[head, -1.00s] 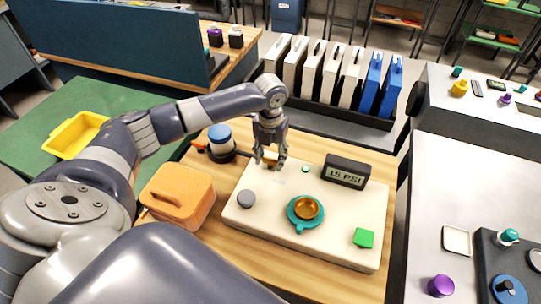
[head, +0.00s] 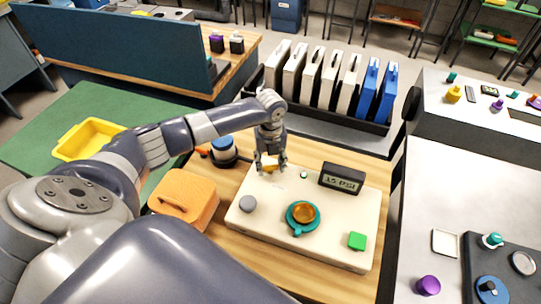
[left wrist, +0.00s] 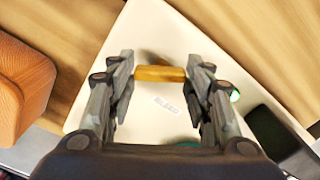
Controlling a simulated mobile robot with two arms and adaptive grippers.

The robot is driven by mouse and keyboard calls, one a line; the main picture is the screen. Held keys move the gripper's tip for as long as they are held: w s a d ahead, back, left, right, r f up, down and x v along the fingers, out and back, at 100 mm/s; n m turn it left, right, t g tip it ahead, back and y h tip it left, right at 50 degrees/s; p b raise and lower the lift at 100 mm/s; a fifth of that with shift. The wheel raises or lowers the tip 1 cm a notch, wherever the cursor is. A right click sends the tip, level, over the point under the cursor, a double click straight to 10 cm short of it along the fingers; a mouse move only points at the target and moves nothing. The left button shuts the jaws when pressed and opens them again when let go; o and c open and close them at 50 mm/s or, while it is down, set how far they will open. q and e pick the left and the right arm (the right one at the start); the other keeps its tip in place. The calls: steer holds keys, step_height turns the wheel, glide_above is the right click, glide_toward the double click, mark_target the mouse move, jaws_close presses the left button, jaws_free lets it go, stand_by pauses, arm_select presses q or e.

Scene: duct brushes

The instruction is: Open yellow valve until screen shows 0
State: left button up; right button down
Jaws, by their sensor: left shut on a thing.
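The yellow valve (head: 268,161) sits at the back left corner of a cream panel (head: 330,232). In the left wrist view its yellow handle (left wrist: 159,74) spans the gap between the two fingers. My left gripper (head: 270,166) reaches down over the valve and is shut on it, hiding part of it. It also shows in the left wrist view (left wrist: 160,85). The screen (head: 342,178), a dark box at the panel's back right, seems to read 15 PSI. My right gripper is not seen.
The panel also bears a grey knob (head: 247,204), a teal dial with an orange centre (head: 302,215) and a green block (head: 357,241). An orange case (head: 184,198) stands left of it. A blue-topped container (head: 223,146) is close behind the gripper's left side.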

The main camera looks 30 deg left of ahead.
mark_target(270, 166)
arm_select(q)
steer(key=n+p, duration=0.3)
steer(key=n, duration=0.2)
steer(key=shift+r+n+p, duration=0.15)
steer(key=shift+n+p, duration=0.15)
steer(key=shift+p, duration=0.1)
steer(key=n+p, duration=0.2)
steer(key=n, duration=0.2)
steer(key=shift+n, duration=0.4)
steer(key=shift+p, duration=0.3)
steer(key=o, duration=1)
steer(key=shift+o, duration=0.2)
step_height(270, 166, up, 12)
steer(key=shift+f, duration=0.2)
